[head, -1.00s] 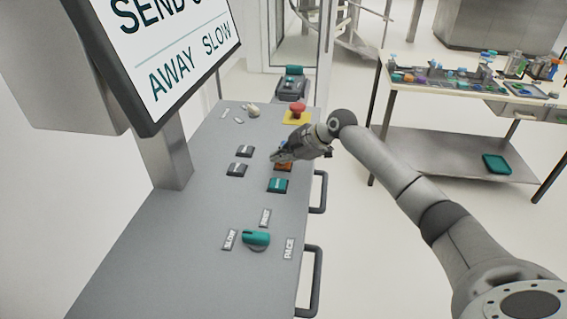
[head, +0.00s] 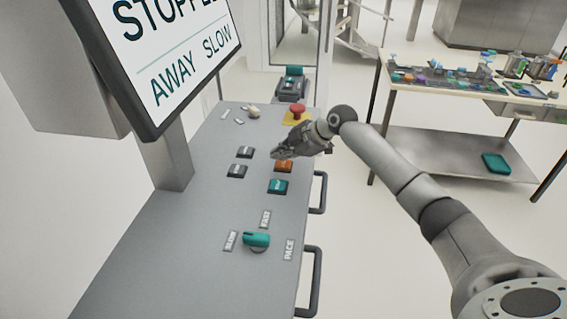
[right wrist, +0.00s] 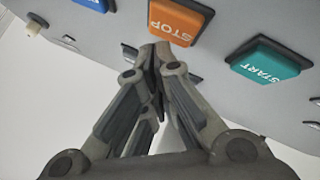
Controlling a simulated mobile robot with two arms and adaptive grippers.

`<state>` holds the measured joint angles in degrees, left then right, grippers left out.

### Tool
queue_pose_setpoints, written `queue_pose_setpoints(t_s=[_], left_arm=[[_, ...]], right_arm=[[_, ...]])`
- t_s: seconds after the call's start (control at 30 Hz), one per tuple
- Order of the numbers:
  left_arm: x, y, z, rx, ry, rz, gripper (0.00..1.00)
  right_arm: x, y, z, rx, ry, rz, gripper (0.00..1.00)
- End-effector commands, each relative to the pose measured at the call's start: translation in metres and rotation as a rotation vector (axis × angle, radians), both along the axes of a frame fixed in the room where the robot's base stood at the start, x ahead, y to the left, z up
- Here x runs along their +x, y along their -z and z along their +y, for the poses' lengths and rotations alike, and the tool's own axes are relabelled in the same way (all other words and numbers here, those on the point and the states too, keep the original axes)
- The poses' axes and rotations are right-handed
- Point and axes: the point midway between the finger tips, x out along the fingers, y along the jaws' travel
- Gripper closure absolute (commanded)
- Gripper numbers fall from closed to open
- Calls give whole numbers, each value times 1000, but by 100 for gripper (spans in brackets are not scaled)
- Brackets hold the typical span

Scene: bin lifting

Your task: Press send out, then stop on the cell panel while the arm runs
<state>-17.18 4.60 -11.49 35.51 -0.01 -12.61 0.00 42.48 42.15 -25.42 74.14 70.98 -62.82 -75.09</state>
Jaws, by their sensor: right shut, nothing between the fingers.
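The cell panel (head: 205,225) is a grey sloped console. Its orange STOP button (head: 283,166) sits just above the teal START button (head: 278,187) in the head view. My right gripper (head: 276,154) is shut and empty, its tips just above and beside STOP, seemingly clear of it. In the right wrist view STOP (right wrist: 178,20) is right beyond the closed tips (right wrist: 160,48), with START (right wrist: 266,58) to the right and a blue button (right wrist: 96,4) cut off at the top left. The screen (head: 180,50) reads "STOPPE…", cut off, over "AWAY SLOW". My left gripper is not in view.
Two dark buttons (head: 243,152) lie left of STOP. A red emergency button (head: 297,111) on yellow stands behind my gripper. A teal pace knob (head: 257,240) is nearer the front. Black handles (head: 318,193) line the right edge. A cluttered table (head: 440,95) stands at the right.

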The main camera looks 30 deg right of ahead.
Motion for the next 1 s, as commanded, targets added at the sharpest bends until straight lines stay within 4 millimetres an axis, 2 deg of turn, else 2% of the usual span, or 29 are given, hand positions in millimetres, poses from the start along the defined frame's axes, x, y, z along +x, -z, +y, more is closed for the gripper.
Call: queue_pose_setpoints(t_s=[0.17, 0.6, 1.0], left_arm=[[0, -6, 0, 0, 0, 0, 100], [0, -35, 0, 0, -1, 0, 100], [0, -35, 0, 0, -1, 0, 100]], right_arm=[[0, -8, 0, -1, 0, -1, 100], [0, -51, 0, -1, 0, -2, 100], [0, -50, 0, 0, 1, -1, 100]])
